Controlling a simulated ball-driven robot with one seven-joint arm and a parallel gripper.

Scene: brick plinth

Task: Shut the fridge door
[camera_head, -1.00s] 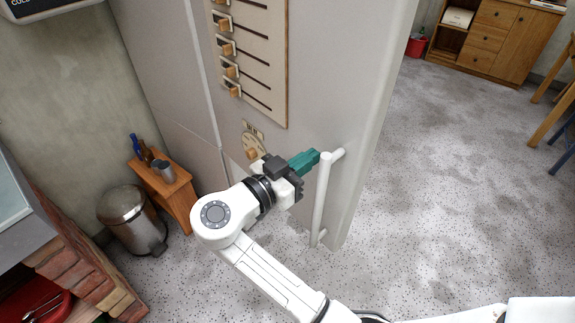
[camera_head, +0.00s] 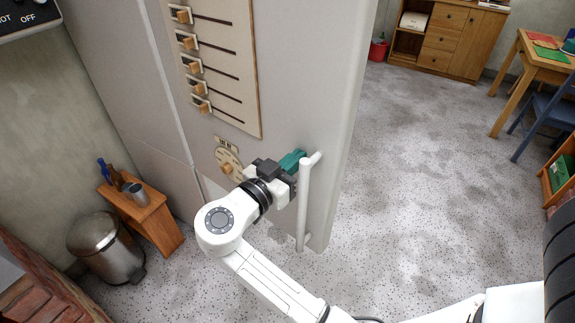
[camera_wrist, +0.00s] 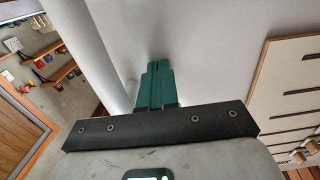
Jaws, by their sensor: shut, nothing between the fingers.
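The fridge door (camera_head: 285,105) is a large light-grey panel standing open in the middle of the head view. A white vertical bar handle (camera_head: 304,205) is fixed near its right edge. My gripper (camera_head: 297,157) has green fingers, shut and empty, just left of the handle's upper end and close to the door face. In the wrist view the green fingers (camera_wrist: 155,80) point at the pale door surface, with the handle (camera_wrist: 95,45) to their left. Whether the fingertips touch the door is hard to tell.
A wooden board with several sliders (camera_head: 215,60) and a dial (camera_head: 228,163) is on the door face. A small wooden stand (camera_head: 150,220) and a metal bin (camera_head: 105,248) are at the left. Open speckled floor lies right of the door, with a table (camera_head: 540,65) beyond.

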